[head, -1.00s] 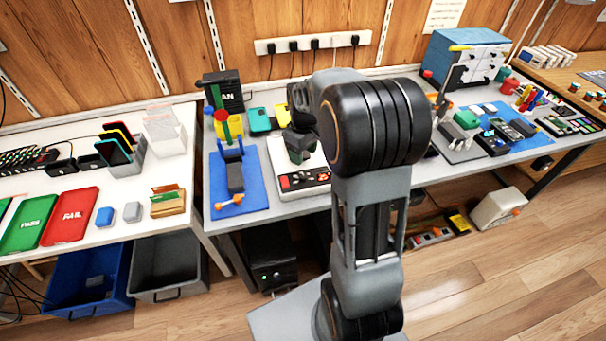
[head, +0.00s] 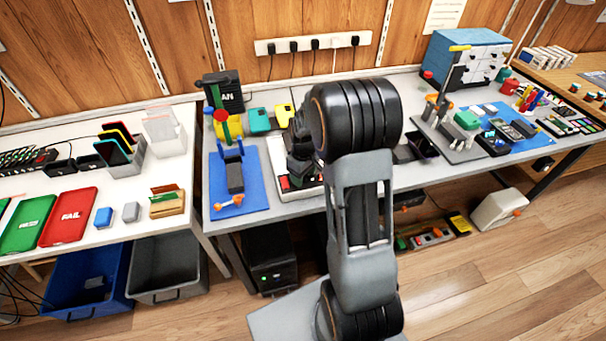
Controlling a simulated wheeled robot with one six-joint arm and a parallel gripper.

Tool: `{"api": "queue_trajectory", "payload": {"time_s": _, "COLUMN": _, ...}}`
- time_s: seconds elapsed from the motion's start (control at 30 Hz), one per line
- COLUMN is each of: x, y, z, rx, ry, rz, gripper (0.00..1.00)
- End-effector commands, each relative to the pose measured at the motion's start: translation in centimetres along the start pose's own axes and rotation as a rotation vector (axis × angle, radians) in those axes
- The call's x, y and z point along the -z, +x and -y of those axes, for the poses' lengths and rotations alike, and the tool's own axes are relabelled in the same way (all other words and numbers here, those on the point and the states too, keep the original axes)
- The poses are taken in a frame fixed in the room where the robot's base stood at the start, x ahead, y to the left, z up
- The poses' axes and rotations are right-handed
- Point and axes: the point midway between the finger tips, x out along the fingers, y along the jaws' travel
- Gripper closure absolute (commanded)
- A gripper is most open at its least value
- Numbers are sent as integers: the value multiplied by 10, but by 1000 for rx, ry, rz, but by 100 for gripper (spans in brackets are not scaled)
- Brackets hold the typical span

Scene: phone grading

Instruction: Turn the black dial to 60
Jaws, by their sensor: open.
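A white device with a dark front panel (head: 276,157) stands on the grey bench, left of my arm. A red button (head: 284,183) shows at the left end of its panel. My gripper (head: 303,178) is a dark shape low over this panel, partly behind my arm. It is open, with nothing visible between its fingers. I cannot tell whether it touches the panel. The black dial cannot be made out; my gripper and arm cover most of the panel.
A blue mat (head: 226,192) with a clamp-like fixture lies to the left. Teal (head: 259,120) and yellow (head: 284,113) items lie behind. A dark phone-like item (head: 422,146) and a grey fixture board (head: 452,148) are to the right. My arm blocks the middle.

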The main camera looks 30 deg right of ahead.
Motion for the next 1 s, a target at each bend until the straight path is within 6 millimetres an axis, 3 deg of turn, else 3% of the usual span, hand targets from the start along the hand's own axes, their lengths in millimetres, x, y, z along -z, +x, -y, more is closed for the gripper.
{"api": "queue_trajectory", "payload": {"time_s": 0.07, "x": 0, "y": 0, "z": 0, "rx": 0, "ry": 0, "rz": 0, "gripper": 48}}
{"api": "queue_trajectory", "payload": {"time_s": 0.53, "x": 0, "y": 0, "z": 0, "rx": 0, "ry": 0, "rz": 0, "gripper": 93}}
{"api": "queue_trajectory", "payload": {"time_s": 0.77, "x": 0, "y": 0, "z": 0, "rx": 0, "ry": -23, "rz": 0, "gripper": 94}}
{"api": "queue_trajectory", "payload": {"time_s": 1.0, "x": 0, "y": 0, "z": 0, "rx": 0, "ry": -153, "rz": 0, "gripper": 94}}
